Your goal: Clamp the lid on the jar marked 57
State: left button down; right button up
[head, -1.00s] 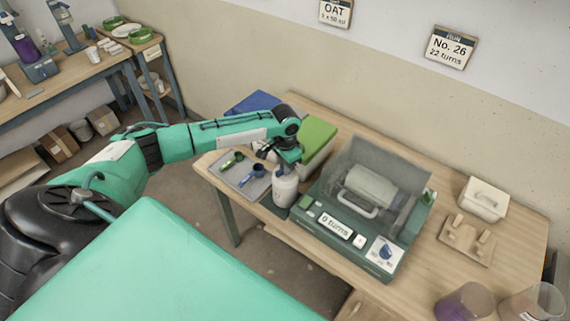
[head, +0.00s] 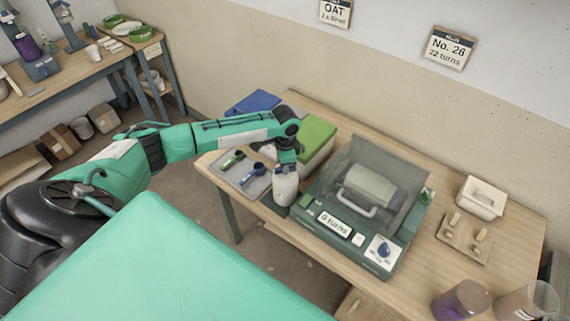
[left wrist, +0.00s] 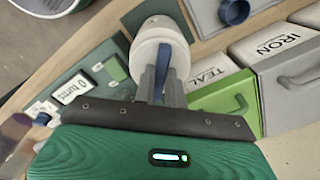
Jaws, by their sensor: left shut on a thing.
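A white jar (head: 285,190) stands upright at the front edge of the table, left of the green machine. It also shows in the left wrist view (left wrist: 160,32), with a pale round top. No number can be read on it. My left gripper (head: 286,171) is directly above the jar, pointing down. In the left wrist view its grey fingers (left wrist: 157,80) are shut on a narrow blue piece (left wrist: 163,66) at the jar's top. The piece looks like part of the lid's clamp, but the fingers hide most of it. My right gripper is not in view.
The green machine (head: 310,223) with a clear cover and "0 turns" display stands close right of the jar. A grey tray (head: 231,181) with green and blue scoops lies left. A green-lidded bin (head: 318,135) is behind. A white box (head: 482,197) stands right.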

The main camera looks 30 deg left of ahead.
pick_arm(q)
jog(key=m, duration=0.2)
jog(key=shift+m, duration=0.4)
jog(key=shift+f+m, duration=0.1)
jog(key=shift+m, duration=0.6)
jog(key=shift+m, duration=1)
jog(key=shift+s+f+m, duration=0.1)
jog(key=shift+m, duration=0.9)
jog(key=m, duration=0.4)
jog(key=shift+d+f, duration=0.1)
